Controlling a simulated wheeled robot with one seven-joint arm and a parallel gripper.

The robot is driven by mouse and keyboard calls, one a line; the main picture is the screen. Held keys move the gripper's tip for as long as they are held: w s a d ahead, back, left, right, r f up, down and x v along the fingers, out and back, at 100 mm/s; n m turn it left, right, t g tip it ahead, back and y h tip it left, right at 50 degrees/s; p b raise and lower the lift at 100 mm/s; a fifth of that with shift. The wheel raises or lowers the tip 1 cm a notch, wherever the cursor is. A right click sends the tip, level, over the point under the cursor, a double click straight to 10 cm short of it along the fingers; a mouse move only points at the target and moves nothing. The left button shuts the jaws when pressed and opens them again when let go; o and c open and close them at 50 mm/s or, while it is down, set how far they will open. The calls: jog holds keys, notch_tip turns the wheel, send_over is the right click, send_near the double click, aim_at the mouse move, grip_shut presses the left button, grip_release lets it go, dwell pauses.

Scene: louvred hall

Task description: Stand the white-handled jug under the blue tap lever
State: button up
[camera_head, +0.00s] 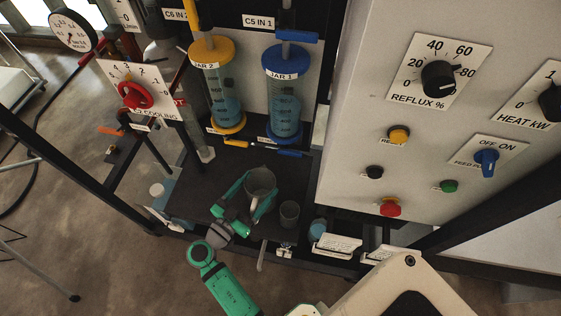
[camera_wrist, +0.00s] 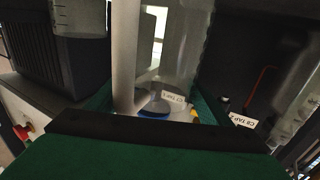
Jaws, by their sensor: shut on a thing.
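The jug (camera_head: 261,182) is a clear grey vessel, held roughly upright over the dark shelf below the jars. My gripper (camera_head: 254,200) is shut on it, with green fingers either side. In the wrist view the jug (camera_wrist: 185,50) fills the middle, with its pale handle (camera_wrist: 124,60) towards the camera. The blue tap lever (camera_head: 289,153) is under the blue-capped jar (camera_head: 284,95), behind and right of the jug. The yellow tap lever (camera_head: 236,143) is under the yellow-capped jar (camera_head: 217,90). Whether the jug's base touches the shelf is unclear.
A small clear beaker (camera_head: 289,214) stands right of the jug, with a bluish vessel (camera_head: 317,229) further right. The control panel (camera_head: 350,150) bounds the right side. A black frame rail (camera_head: 75,170) runs on the left. Bare shelf (camera_head: 205,185) lies left of the jug.

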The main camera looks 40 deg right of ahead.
jog(key=f+x, duration=0.1)
jog(key=x, duration=1.2)
jog(key=shift+d+f, duration=0.25)
jog(key=shift+f, duration=0.05)
jog(key=shift+w, duration=0.1)
jog(key=o, duration=1.2)
jog(key=shift+f, duration=0.15)
jog(key=shift+c, duration=0.2)
jog(key=o, duration=0.4)
jog(key=shift+o, duration=0.2)
jog(key=shift+w, duration=0.1)
jog(key=v, duration=1.2)
